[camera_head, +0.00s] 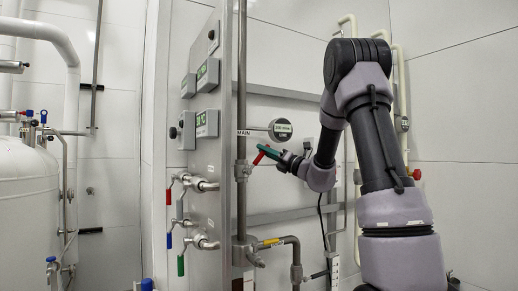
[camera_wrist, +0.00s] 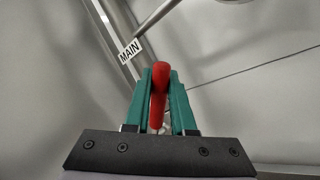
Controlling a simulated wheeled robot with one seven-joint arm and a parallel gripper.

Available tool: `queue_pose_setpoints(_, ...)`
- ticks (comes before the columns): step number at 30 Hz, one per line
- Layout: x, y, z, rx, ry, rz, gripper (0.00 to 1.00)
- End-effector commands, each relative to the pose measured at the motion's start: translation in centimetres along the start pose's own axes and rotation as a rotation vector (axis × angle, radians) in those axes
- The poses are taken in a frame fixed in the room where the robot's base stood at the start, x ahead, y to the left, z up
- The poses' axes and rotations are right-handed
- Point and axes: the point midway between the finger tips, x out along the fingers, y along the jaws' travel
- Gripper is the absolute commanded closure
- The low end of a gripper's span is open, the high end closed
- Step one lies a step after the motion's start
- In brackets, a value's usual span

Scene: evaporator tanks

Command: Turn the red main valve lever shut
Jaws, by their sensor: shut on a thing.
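The red main valve lever (camera_head: 260,157) is on the vertical steel pipe, at the valve body (camera_head: 242,170) below the MAIN label (camera_head: 243,132). It slants up and away from the valve, to the right. My gripper (camera_head: 270,152) has green fingers and is shut on the lever from the right. In the wrist view the red lever (camera_wrist: 159,90) lies between the two green fingers of my gripper (camera_wrist: 160,85), with its end showing. The MAIN label (camera_wrist: 130,52) is above and to the left. The valve body is mostly hidden in the wrist view.
A round display (camera_head: 280,130) juts out just above my gripper. A steel panel (camera_head: 208,130) stands to the left, with red, blue and green levers (camera_head: 180,265) on small taps. A pipe with a yellow lever (camera_head: 270,242) runs below. White tanks (camera_head: 28,205) stand at far left.

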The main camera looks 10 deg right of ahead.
Motion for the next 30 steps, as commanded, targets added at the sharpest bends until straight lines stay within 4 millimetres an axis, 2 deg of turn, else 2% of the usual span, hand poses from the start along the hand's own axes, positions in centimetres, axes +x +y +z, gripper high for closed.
queue_pose_setpoints(15, -2.8, -4.1, -1.2, 0.407, -0.272, -0.006, 1.0)
queue_pose_setpoints(30, -4.2, -6.1, -3.2, 0.674, -0.451, -0.005, 1.0)
